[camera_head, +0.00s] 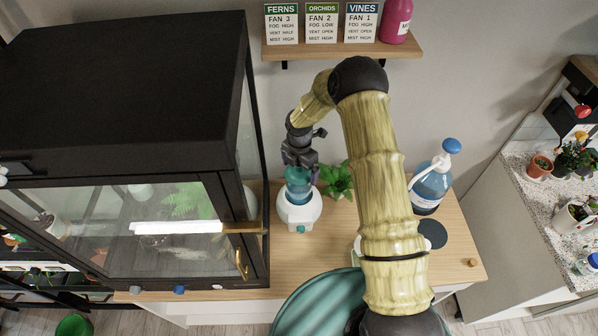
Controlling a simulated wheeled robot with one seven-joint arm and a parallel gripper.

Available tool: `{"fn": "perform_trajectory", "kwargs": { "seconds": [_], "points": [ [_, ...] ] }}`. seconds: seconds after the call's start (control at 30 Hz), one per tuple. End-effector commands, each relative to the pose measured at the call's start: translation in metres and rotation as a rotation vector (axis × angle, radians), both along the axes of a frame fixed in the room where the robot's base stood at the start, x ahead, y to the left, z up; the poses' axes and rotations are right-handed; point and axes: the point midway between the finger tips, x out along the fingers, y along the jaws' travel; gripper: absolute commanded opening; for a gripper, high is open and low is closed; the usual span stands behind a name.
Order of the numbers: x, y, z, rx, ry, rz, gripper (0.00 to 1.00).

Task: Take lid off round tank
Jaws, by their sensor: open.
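A white device with a round teal tank (298,191) on top stands upright on the wooden table, left of the middle. Its lid cannot be told apart clearly; the tank's top is partly hidden by my gripper. My gripper (300,168) points down at the tank's top, with its jaws open. Whether the fingers touch the tank cannot be told from this view. A dark round disc (434,234) lies flat on the table to the right, partly hidden behind my arm.
A black glass cabinet (120,95) stands close on the left. A green plant (338,181) is just right of the tank. A shelf (280,50) with signs hangs above.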

Motion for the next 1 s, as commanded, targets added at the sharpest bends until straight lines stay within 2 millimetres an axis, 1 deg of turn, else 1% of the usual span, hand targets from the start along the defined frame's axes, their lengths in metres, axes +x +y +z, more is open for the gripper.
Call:
{"fn": "perform_trajectory", "kwargs": {
  "seconds": [0.13,0.17,0.2,0.33,0.6,0.73,0.87,1.0],
  "points": [
    [0.0,0.0,0.0,0.0,0.0,0.0,1.0],
    [0.0,0.0,0.0,0.0,0.0,0.0,0.98],
    [0.0,0.0,0.0,0.0,0.0,0.0,0.9],
    [0.0,0.0,0.0,0.0,0.0,0.0,0.65],
    [0.0,0.0,0.001,0.0,0.0,0.0,0.64],
    [0.001,0.0,0.006,0.0,-0.001,0.0,0.64],
    [0.001,0.0,0.018,0.001,-0.003,-0.001,0.64],
    [0.001,0.0,0.041,0.002,-0.005,-0.002,0.64]
  ]
}}
